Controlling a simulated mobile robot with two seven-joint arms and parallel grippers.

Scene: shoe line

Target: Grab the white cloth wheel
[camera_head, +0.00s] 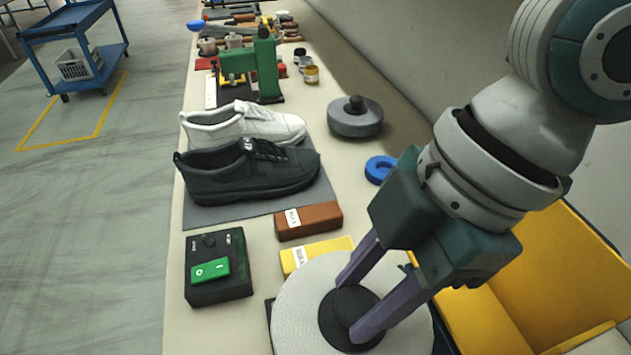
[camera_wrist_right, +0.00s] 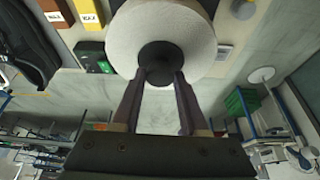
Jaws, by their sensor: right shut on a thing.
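The white cloth wheel (camera_head: 300,318) is a thick round disc with a dark hub (camera_head: 341,335) at its middle. It is at the bottom of the head view, close to the front of the bench. My right gripper (camera_head: 351,307) is shut on the hub, with one finger on each side. In the right wrist view the wheel (camera_wrist_right: 128,38) is at the top, and the fingertips (camera_wrist_right: 160,76) meet its dark hub. What lies under the wheel is mostly hidden. My left gripper is not in view.
A black control box (camera_head: 218,292) with a green switch stands left of the wheel. A yellow bar (camera_head: 318,250) and a brown bar (camera_head: 309,221) lie behind it. Two shoes, one black (camera_head: 245,178) and one white (camera_head: 250,124), stand farther back. A yellow bin (camera_head: 570,250) is at right.

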